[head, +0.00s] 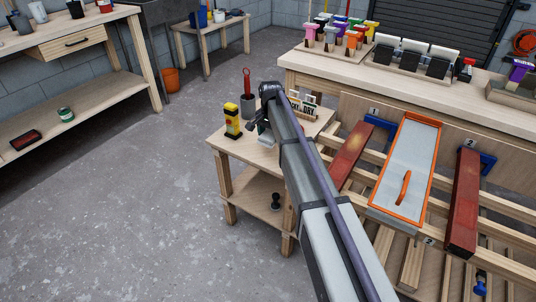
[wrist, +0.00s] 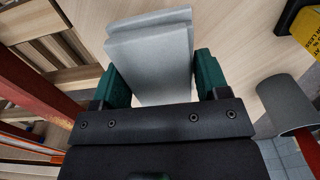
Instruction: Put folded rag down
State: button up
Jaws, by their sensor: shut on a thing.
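The folded rag (wrist: 155,62) is a light grey, layered pad in the wrist view. My gripper (wrist: 160,72) is shut on it, with one green finger against each side. The rag extends past the fingertips, over the pale wooden top of a small side table. I cannot tell whether it touches the wood. In the head view my gripper (head: 256,126) is over the small side table (head: 240,153), and a bit of the grey rag (head: 265,138) shows beside it. My arm hides part of the tabletop.
A yellow and black container (head: 232,120), a dark cup with a red-handled tool (head: 247,104) and a lettered sign (head: 302,106) stand on the small table. Red battens (head: 463,200) and an orange-edged tray (head: 403,165) lie to the right. Bare tabletop shows at the table's front left.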

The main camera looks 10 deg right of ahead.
aim_at(270, 150)
notch_tip(270, 150, down, 6)
jog(key=b, duration=0.4)
jog(key=shift+r, duration=0.2)
jog(key=shift+f, duration=0.2)
jog(key=o, duration=0.8)
notch_tip(270, 150, up, 13)
jog(key=p, duration=1.2)
jog(key=shift+f+p, duration=0.1)
jog(key=shift+p, duration=0.2)
jog(key=s+n, duration=0.9)
jog(key=s, duration=2.5)
notch_tip(270, 150, up, 16)
jog(key=p, duration=1.5)
jog(key=shift+w+f+p, duration=0.1)
jog(key=shift+f+p, duration=0.15)
jog(key=shift+p, duration=0.05)
